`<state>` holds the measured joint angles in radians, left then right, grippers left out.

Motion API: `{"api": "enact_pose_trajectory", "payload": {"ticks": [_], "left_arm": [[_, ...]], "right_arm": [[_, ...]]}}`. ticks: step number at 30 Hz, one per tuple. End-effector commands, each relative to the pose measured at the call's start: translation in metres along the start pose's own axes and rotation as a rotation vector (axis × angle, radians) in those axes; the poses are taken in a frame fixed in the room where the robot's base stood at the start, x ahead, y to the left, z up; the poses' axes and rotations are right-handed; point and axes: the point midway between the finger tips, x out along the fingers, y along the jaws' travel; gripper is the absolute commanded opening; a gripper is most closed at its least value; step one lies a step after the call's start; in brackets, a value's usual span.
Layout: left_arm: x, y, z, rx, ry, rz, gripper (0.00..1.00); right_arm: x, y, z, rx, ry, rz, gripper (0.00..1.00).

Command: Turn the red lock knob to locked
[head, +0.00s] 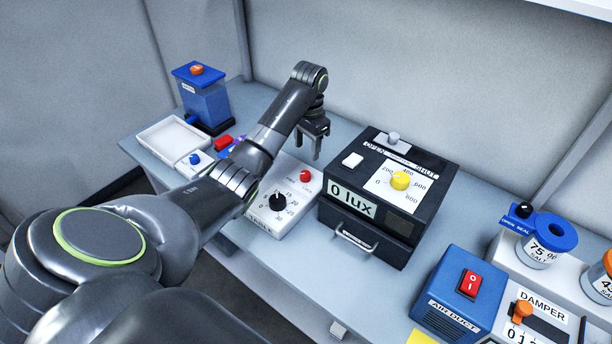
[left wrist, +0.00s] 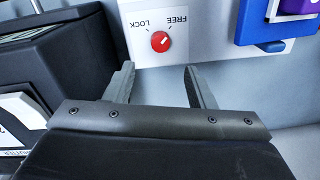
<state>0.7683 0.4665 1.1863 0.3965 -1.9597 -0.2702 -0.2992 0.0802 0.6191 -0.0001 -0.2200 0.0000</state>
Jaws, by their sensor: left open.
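The red lock knob (head: 306,176) sits at the far right corner of a white box (head: 258,211). In the left wrist view the red knob (left wrist: 160,41) is round, with LOCK and FREE printed upside down beside it; its small pointer mark seems turned toward FREE, but it is too small to be sure. My left gripper (head: 318,148) is above and behind the knob, fingers down and empty. In the left wrist view its two fingertips (left wrist: 158,74) are spread apart, short of the knob and not touching it. My right gripper is not in view.
A black lux box (head: 402,225) with a yellow knob (head: 400,181) stands just right of the white box. The white box also has a black dial (head: 277,201). Left are a white tray (head: 172,136) and a blue dispenser (head: 207,103). A blue air-duct box (head: 455,305) is front right.

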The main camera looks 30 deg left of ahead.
Motion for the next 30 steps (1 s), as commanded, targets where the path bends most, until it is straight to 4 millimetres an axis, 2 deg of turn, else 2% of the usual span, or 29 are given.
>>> {"api": "enact_pose_trajectory", "payload": {"ticks": [1, 9, 13, 18, 27, 28, 30], "left_arm": [[0.008, 0.001, 0.001, 0.0, -0.006, 0.004, 0.5], [0.065, 0.001, 0.001, 0.0, -0.005, 0.002, 0.5], [0.083, 0.001, 0.0, 0.001, -0.002, 0.001, 0.5], [0.095, 0.001, 0.0, 0.001, -0.001, 0.0, 0.5], [0.097, 0.0, 0.0, 0.002, 0.0, -0.001, 0.5], [0.097, 0.0, 0.0, 0.002, 0.0, -0.001, 0.48], [0.097, 0.0, 0.0, 0.001, 0.0, -0.001, 0.39]], "right_arm": [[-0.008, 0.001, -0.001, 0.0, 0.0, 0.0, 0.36], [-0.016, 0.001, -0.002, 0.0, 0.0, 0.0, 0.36], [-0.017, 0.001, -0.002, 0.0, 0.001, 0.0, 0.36], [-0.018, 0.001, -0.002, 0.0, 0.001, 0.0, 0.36], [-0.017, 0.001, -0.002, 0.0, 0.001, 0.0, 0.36], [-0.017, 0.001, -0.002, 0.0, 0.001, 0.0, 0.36], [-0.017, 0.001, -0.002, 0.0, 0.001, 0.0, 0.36]]}}
